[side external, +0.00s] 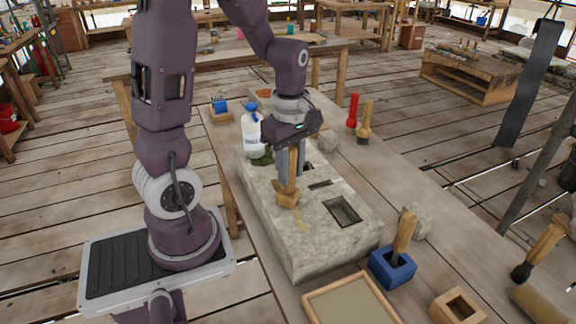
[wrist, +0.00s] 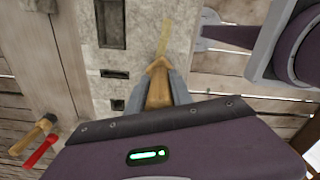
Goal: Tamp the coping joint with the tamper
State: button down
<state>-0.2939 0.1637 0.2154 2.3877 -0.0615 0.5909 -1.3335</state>
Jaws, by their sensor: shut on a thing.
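My gripper (side external: 293,170) is shut on the wooden tamper (side external: 290,188), which hangs nearly upright over the pale stone block (side external: 308,252). In the wrist view the tamper (wrist: 158,86) sits between the two grey fingers. Its foot is at the near end of a thin yellowish strip, the coping joint (side external: 299,219), on the block's top; I cannot tell whether it touches the stone. The joint (wrist: 165,38) runs away from the tamper in the wrist view. The part of the joint under the tamper is hidden.
Rectangular pockets (side external: 342,209) are cut in the block beside the joint. A white bottle (side external: 252,134) stands at the block's far end. A blue holder (side external: 391,269) with a wooden-handled tool, a sand tray (side external: 350,304), a red torch-like tool (side external: 352,111) and stone lumps (side external: 415,221) surround it.

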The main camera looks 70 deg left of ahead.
jog(key=shift+s+d+f, duration=0.1)
jog(key=shift+s+d, duration=0.05)
jog(key=shift+d, duration=1.85)
jog(key=shift+d, duration=1.55)
jog(key=shift+f, duration=0.1)
notch_tip(320, 180, up, 7)
jog(key=shift+a, duration=0.1)
